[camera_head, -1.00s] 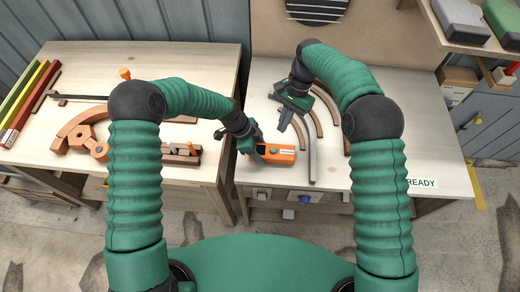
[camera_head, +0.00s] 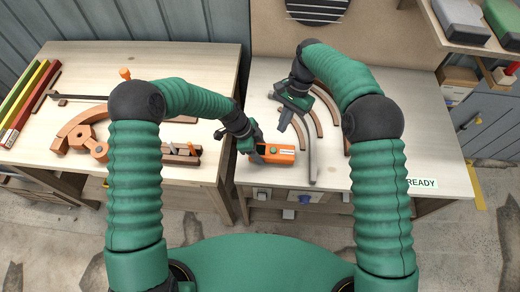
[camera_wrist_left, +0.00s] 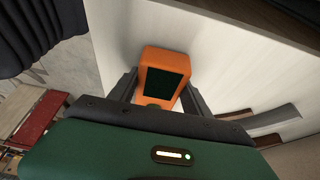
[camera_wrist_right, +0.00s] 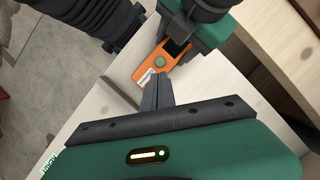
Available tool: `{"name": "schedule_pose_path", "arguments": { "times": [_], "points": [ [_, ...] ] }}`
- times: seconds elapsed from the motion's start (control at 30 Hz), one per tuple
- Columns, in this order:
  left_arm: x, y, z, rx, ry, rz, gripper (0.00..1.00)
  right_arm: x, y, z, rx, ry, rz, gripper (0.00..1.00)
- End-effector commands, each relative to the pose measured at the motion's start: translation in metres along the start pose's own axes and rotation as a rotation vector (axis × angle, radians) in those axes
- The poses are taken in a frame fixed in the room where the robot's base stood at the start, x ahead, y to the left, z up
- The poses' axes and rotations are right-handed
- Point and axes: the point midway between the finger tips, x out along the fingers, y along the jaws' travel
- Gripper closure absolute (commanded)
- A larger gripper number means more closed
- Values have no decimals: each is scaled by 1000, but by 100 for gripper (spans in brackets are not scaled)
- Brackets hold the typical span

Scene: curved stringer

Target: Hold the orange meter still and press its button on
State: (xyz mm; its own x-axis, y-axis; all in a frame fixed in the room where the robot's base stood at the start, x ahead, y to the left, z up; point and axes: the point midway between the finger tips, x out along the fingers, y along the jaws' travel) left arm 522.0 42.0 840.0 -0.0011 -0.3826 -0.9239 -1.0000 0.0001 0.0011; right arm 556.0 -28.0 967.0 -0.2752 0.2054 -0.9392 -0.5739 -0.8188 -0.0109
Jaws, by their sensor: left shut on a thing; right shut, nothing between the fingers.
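The orange meter (camera_head: 284,156) lies on the right-hand bench near its front edge. It has a dark screen (camera_wrist_left: 162,84) and a round green button (camera_wrist_right: 160,62). My left gripper (camera_head: 261,150) is shut on the meter's left end, with one finger on each side in the left wrist view (camera_wrist_left: 155,92). My right gripper (camera_head: 283,124) is shut and empty, above the bench just behind the meter. In the right wrist view its closed fingertips (camera_wrist_right: 160,82) appear close below the button. That view does not show clearly how high they are above it.
A grey curved strip (camera_head: 311,155) lies just right of the meter, with brown curved strips (camera_head: 329,103) behind it. The left bench (camera_head: 190,58) holds wooden parts and tools. A gap separates the two benches. The right bench's right side (camera_head: 430,130) is clear.

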Motion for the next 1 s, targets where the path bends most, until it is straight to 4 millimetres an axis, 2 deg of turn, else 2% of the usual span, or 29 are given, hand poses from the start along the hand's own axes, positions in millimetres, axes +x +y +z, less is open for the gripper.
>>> {"name": "schedule_pose_path", "arguments": {
  "times": [0.3, 0.37, 0.47, 0.6, 0.73, 0.87, 1.0],
  "points": [
    [0, 0, 0, 0, 0, -1, 100, 0, 1, -1, -6, 7, 0, 100],
    [0, 0, 0, 0, 0, -1, 100, 2, 2, -6, -30, 34, 0, 100],
    [0, 0, 0, 0, 0, -1, 100, 7, 10, -26, -140, 148, 7, 100],
    [0, 0, 0, 0, 0, -1, 100, 9, 25, -65, -477, 415, 54, 100],
    [0, 0, 0, 0, 0, -1, 100, 1, 28, -81, -900, 658, 118, 100],
    [0, 0, 0, 0, 0, -1, 100, -5, 20, -61, -1362, 856, 163, 100],
    [0, 0, 0, 0, 0, 0, 100, -2, 11, -8, -1793, 1017, 152, 100]
  ]
}}
